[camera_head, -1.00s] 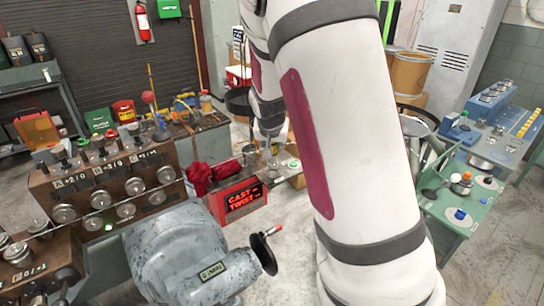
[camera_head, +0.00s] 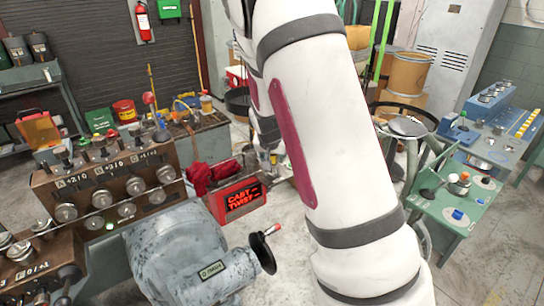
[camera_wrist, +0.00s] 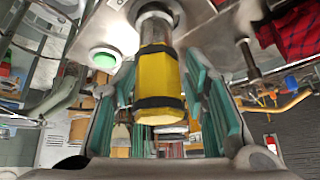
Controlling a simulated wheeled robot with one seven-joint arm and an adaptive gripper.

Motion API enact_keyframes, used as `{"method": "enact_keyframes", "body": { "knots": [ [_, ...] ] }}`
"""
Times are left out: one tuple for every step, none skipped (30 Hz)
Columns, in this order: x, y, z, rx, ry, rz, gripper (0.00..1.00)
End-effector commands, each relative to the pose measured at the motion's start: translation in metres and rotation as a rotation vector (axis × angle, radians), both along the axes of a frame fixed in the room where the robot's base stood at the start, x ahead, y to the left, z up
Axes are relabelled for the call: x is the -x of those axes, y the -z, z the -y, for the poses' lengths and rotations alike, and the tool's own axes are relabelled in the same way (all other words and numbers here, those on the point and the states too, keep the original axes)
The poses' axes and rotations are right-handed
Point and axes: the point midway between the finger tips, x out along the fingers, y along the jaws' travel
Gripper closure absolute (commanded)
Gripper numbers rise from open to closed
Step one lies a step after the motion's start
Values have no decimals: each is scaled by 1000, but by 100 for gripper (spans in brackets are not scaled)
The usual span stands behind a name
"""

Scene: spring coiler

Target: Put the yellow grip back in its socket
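The yellow grip (camera_wrist: 158,85), with black bands near its ends, is in the middle of the wrist view. Its upper end in the picture meets a metal collar (camera_wrist: 155,22) on a pale plate; how deep it sits there I cannot tell. My gripper (camera_wrist: 161,72) has its teal-padded fingers on either side of the grip. Narrow gaps show between pads and grip, so it looks open around it and not clamped. In the head view my arm hides the grip and most of the gripper.
A green button (camera_wrist: 104,58) and a metal post (camera_wrist: 248,58) are close beside the fingers. A red cloth (camera_wrist: 292,32) lies near. In the head view, a red lit sign box (camera_head: 238,200) and a grey machine with a crank (camera_head: 262,250) stand left of my arm.

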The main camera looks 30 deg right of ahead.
Motion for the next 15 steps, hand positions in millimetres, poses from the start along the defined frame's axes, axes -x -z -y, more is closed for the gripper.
{"method": "enact_keyframes", "body": {
  "knots": [
    [0, 0, 0, 0, 0, 0, 57],
    [0, 0, 0, 0, 0, 0, 57],
    [0, 0, 0, 0, 0, 0, 57],
    [0, 0, 0, 0, 0, 0, 57],
    [0, 0, 0, 0, 0, 0, 57],
    [0, 0, 0, 0, 0, 0, 57],
    [0, 0, 0, 0, 0, 0, 57],
    [0, -1, 0, 0, 0, 0, 57],
    [0, -2, 0, 1, 0, 1, 57],
    [0, -4, 0, 0, 0, 1, 57],
    [0, -6, -1, 1, -1, 2, 57],
    [1, -8, -2, 1, -3, 2, 57],
    [3, -11, -4, 1, -3, 2, 57],
    [4, -15, -5, 2, -3, 3, 57],
    [7, -20, -7, 1, -2, 4, 57]
  ]
}}
